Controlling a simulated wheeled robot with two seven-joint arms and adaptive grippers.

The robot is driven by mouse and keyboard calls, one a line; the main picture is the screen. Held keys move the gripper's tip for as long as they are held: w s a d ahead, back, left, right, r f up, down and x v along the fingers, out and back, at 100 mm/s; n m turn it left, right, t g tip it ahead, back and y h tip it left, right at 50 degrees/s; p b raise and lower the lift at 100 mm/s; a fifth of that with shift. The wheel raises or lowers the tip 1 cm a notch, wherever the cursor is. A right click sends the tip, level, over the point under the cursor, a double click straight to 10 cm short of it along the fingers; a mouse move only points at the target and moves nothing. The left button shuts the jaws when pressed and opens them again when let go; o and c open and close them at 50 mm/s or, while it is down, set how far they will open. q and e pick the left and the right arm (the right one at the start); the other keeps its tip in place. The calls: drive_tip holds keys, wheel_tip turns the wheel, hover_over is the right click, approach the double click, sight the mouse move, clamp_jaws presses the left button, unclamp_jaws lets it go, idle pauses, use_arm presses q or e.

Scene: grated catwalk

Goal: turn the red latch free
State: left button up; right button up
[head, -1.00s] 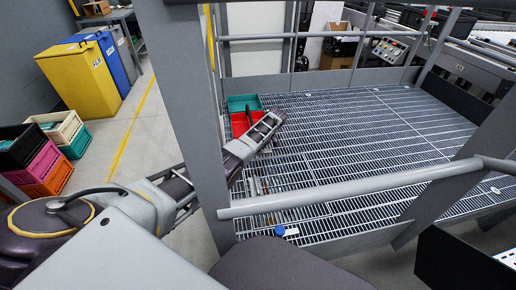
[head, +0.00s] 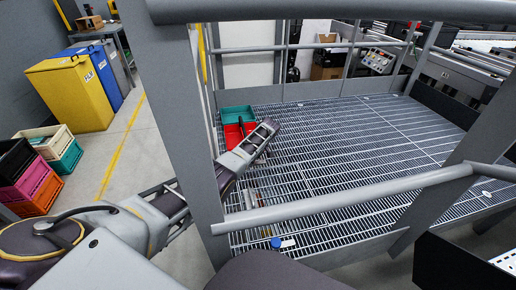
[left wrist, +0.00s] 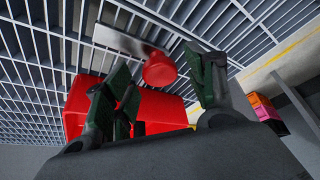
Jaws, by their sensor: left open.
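In the left wrist view a round red knob (left wrist: 159,70) sits at the end of a flat grey metal strip (left wrist: 122,40); I take it for the red latch. My left gripper (left wrist: 165,88) is open, its dark green fingers on either side of the knob. I cannot tell whether either finger touches it. In the head view my left gripper (head: 267,130) is low over the grating, just right of a red bin (head: 236,134). The latch cannot be made out in the head view. My right gripper is not in view.
A green bin (head: 236,113) adjoins the red one on the grating (head: 350,140). A grey post (head: 185,110) and rail (head: 340,198) stand close to my left arm. A blue-capped item (head: 276,243) and small sticks (head: 254,197) lie nearby. The grating's right side is clear.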

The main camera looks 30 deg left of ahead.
use_arm(q)
drive_tip(key=v, duration=1.1)
drive_tip(key=shift+r, duration=0.35)
drive_tip(key=shift+w, duration=0.1)
idle(0.5)
